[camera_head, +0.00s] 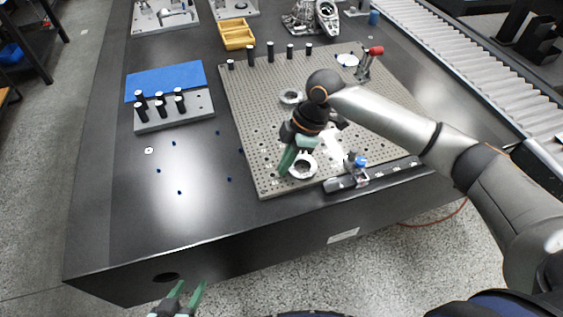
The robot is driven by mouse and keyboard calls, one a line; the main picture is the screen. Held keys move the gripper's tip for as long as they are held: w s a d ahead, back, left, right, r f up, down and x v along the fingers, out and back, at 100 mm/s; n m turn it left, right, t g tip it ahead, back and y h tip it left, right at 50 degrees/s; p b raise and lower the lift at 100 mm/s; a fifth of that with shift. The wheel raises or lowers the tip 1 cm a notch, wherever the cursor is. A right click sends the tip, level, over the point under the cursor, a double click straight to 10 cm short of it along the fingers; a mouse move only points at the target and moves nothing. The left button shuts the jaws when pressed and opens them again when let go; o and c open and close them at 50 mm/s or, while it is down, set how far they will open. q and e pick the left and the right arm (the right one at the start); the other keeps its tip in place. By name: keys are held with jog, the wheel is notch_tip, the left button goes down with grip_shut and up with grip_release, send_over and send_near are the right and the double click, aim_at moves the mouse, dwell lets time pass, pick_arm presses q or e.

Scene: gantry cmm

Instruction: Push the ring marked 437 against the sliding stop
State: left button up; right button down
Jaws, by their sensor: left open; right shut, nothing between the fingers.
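A pale metal ring (307,173) lies on the perforated plate (262,113) near its front edge; no number on it can be read. My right gripper (284,172) is shut and points down at the left side of this ring, partly covering it. I cannot tell whether they touch. The sliding stop (360,174), with a blue knob on top, sits on a dark graduated rail (388,174) to the right of the ring, with a gap between ring and stop. My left gripper (188,288) is open and empty at the bottom, in front of the table.
A second ring (291,97) lies farther back on the plate, beside my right forearm. Black pins (270,51) stand along the back edge, a red-topped clamp (367,62) at back right. A grey pin block (192,111) and blue mat (165,79) lie left. Small blue bits dot the table.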

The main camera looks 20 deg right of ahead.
aim_at(314, 164)
jog(key=d+p, duration=0.1)
jog(key=d, duration=0.1)
jog(key=d+p, duration=0.3)
jog(key=d, duration=0.2)
jog(key=shift+s+d+r, duration=0.1)
jog(key=shift+s+r, duration=0.05)
jog(key=shift+s, duration=0.15)
jog(key=shift+d, duration=0.25)
pick_arm(q)
notch_tip(314, 164, up, 3)
jog(key=shift+a+f, duration=0.1)
jog(key=shift+a, duration=0.05)
